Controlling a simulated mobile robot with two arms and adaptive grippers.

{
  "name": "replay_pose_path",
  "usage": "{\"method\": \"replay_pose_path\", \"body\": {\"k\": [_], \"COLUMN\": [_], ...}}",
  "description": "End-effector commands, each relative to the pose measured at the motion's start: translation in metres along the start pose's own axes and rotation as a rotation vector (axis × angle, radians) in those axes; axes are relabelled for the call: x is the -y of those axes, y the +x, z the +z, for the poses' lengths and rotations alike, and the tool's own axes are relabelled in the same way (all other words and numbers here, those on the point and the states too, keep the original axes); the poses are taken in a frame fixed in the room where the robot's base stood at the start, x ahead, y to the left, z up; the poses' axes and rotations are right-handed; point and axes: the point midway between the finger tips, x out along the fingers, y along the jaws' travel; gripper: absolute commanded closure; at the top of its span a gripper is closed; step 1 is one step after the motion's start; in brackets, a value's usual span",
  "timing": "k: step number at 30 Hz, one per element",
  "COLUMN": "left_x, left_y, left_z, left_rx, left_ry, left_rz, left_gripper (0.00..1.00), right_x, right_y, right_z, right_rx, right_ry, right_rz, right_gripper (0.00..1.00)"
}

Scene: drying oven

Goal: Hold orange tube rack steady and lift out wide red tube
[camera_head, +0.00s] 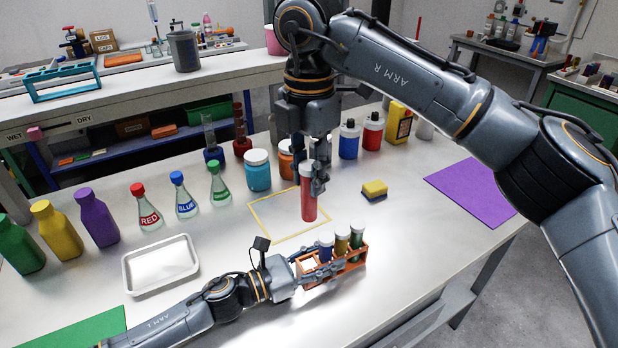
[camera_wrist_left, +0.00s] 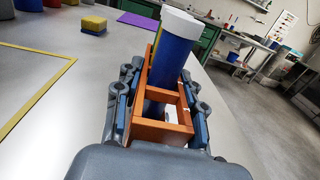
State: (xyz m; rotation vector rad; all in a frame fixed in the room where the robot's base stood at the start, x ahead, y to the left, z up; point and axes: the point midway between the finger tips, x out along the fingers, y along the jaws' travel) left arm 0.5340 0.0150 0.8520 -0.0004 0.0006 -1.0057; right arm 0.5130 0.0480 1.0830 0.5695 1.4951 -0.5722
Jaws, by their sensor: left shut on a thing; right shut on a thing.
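The orange tube rack (camera_head: 349,266) stands on the table and holds a blue, a yellow and a green tube with pale caps. My left gripper (camera_head: 310,270) is shut on the rack's near end; the left wrist view shows its fingers on both sides of the orange frame (camera_wrist_left: 165,133). The blue tube (camera_wrist_left: 174,58) stands in the rack in front of the gripper and hides much of the others. The wide red tube (camera_head: 308,198) hangs upright in my right gripper (camera_head: 316,182), clear of the rack, behind and above it. The right fingers are shut around its upper part.
A yellow outlined rectangle (camera_head: 256,221) is marked on the table behind the rack. A yellow sponge (camera_head: 374,189), a white tray (camera_head: 160,264), a purple mat (camera_head: 470,191) and a green mat (camera_head: 85,330) lie around. A row of bottles and flasks (camera_head: 186,202) stands along the back.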

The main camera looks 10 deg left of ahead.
Motion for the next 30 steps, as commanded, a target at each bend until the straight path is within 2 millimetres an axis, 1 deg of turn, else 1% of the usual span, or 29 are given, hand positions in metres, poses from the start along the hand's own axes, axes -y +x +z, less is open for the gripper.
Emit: {"method": "replay_pose_path", "body": {"k": [2,3,6,15,17,19,23,30], "left_x": [0.0,0.0,0.0,0.0,0.0,0.0,0.0,0.0], "left_y": [0.0,0.0,0.0,-0.001,-0.004,-0.011,-0.034,-0.086], "left_z": [0.0,0.0,0.0,0.0,0.0,-0.001,-0.001,-0.002], "left_rx": [0.0,0.0,0.0,0.0,-0.001,-0.001,-0.004,-0.004], "left_ry": [0.0,0.0,0.0,0.0,0.0,-0.001,0.0,-0.003], "left_rz": [0.0,0.0,0.0,0.0,0.001,0.001,0.001,0.002], "left_gripper": [0.93,0.52,0.34,0.34,0.34,0.34,0.34,0.34], "right_x": [0.0,0.0,0.0,0.0,0.0,0.0,0.0,0.0], "right_y": [0.0,0.0,0.0,0.0,0.0,0.0,0.0,0.0], "right_z": [0.0,0.0,0.0,0.0,0.0,0.0,0.0,0.0], "right_rx": [0.0,0.0,0.0,0.0,0.0,0.0,0.0,0.0], "right_ry": [0.0,0.0,0.0,0.0,0.0,0.0,0.0,0.0], "right_rz": [0.0,0.0,0.0,0.001,0.001,0.001,0.001,0.001], "right_gripper": [0.91,0.91,0.91,0.91,0.91,0.91,0.91,0.91]}}
